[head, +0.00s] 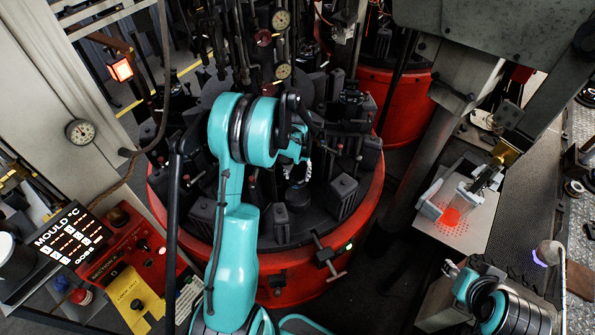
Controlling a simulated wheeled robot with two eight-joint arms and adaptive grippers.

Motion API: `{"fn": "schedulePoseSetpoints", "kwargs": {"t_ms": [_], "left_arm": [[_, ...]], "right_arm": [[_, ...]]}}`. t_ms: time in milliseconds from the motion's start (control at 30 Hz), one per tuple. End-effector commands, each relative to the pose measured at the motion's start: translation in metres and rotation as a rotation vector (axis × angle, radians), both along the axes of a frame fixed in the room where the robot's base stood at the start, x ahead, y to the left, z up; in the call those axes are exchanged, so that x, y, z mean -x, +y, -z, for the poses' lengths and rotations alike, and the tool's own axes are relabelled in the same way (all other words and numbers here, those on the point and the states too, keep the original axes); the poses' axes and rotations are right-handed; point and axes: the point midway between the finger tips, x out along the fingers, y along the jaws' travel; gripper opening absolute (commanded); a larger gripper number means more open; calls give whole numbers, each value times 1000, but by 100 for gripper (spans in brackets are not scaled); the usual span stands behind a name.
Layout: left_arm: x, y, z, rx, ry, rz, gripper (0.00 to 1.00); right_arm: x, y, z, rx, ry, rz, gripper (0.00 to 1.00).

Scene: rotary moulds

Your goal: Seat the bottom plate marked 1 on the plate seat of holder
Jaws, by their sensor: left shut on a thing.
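My left gripper (300,163) is at the end of the teal arm, over the front middle of the dark rotary machine (277,255). I cannot read a mark 1 on any plate or pick out the plate seat with certainty. My right arm is at the bottom right, and its fingers cannot be made out.
Dark mould blocks (343,190) crowd the turntable around the gripper. A red control box (120,240) and a mould temperature display (70,235) stand at the left. A perforated pale plate (470,222) with a red-lit patch lies at the right. Posts and beams flank the machine.

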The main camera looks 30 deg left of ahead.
Motion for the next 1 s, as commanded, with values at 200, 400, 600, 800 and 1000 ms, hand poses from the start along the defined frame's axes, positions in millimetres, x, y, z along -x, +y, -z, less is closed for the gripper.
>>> {"fn": "schedulePoseSetpoints", "kwargs": {"t_ms": [200, 400, 600, 800, 1000], "left_arm": [[0, 0, 22, 0, 0, 1, 6], [0, 0, 41, 0, 0, 1, 6], [0, 0, 60, 0, 0, 1, 6], [0, 0, 70, 0, 0, 1, 6], [0, 0, 71, 0, 0, 1, 6]], "right_arm": [[0, 0, 11, 0, 0, 0, 41], [0, 0, 20, 0, 0, 0, 41], [0, 0, 37, 0, 0, 0, 41], [0, 0, 46, 0, 0, 0, 41], [0, 0, 46, 0, 0, 0, 41]]}}
